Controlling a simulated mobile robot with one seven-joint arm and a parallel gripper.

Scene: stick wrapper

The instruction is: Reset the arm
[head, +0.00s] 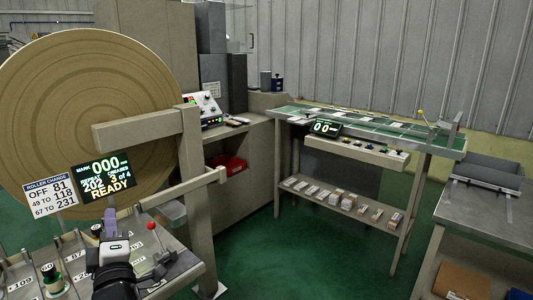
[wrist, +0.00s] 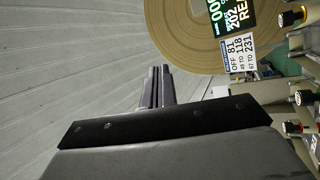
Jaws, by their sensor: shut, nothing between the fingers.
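My gripper (wrist: 157,72) shows in the wrist view with its two dark fingers side by side, shut and empty. In the head view my gripper (head: 110,212) is at the lower left, above the machine's control panel (head: 68,262) and in front of the lower edge of the dark display (head: 106,177). The display reads "MARK 000" and "READY". My fingers appear clear of the panel, though their exact distance from the display cannot be told.
A large tan roll (head: 85,110) stands behind the display beside a beige post (head: 198,200). The panel carries knobs and a red-tipped lever (head: 151,227). A green-topped table (head: 350,125) stands at the back, a grey bench (head: 490,220) at right. Green floor between is clear.

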